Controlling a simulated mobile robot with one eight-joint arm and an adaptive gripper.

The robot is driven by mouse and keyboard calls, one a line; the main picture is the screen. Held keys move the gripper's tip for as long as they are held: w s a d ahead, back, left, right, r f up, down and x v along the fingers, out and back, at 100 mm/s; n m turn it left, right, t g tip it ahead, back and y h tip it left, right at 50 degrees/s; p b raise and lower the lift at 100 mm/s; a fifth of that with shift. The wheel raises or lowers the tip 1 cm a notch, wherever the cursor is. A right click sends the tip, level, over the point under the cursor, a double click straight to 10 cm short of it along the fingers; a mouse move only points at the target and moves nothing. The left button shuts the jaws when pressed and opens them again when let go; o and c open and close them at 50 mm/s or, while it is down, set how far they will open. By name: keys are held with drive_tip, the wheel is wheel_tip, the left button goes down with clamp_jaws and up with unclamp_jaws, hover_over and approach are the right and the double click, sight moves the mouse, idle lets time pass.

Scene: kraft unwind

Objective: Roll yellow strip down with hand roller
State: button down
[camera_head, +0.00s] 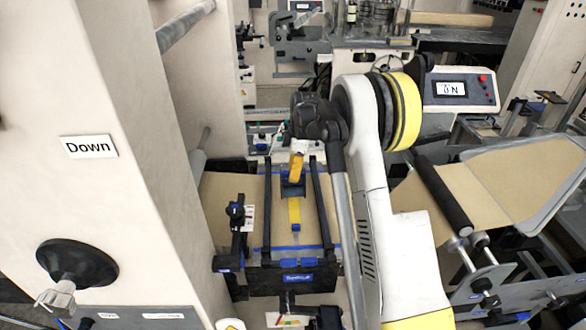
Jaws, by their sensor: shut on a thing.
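The yellow strip (294,214) lies lengthwise on the kraft web, on the flat bed between two dark rails. The hand roller (296,167) has a yellow-orange handle standing up, and its dark lower part is over the far end of the visible strip. My gripper (300,148) comes down from above at the end of my arm and is shut on the roller's handle. The fingers are small and partly hidden by my wrist. I cannot tell whether the roller presses on the strip. The strip beneath and behind the roller is hidden.
Dark rails (319,203) flank the strip, and a blue-edged clamp bar (297,277) crosses the near end. A white machine column marked "Down" (89,147) stands close on the left. A black roller (444,195) with kraft web is at right. My arm covers the area right of the bed.

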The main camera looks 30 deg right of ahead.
drive_tip(key=s+a+f, duration=0.1)
drive_tip(key=s, duration=0.1)
drive_tip(key=s+a+b, duration=0.1)
drive_tip(key=s, duration=0.2)
drive_tip(key=s+a+f, duration=0.1)
drive_tip(key=s, duration=0.2)
drive_tip(key=shift+s+a+f+b, duration=0.25)
drive_tip(key=shift+a+f+b, duration=0.05)
drive_tip(key=shift+b, duration=0.05)
drive_tip(key=shift+s+f, duration=0.1)
drive_tip(key=shift+f, duration=0.1)
drive_tip(key=shift+f+b, duration=0.3)
drive_tip(key=shift+b, duration=0.2)
idle(0.6)
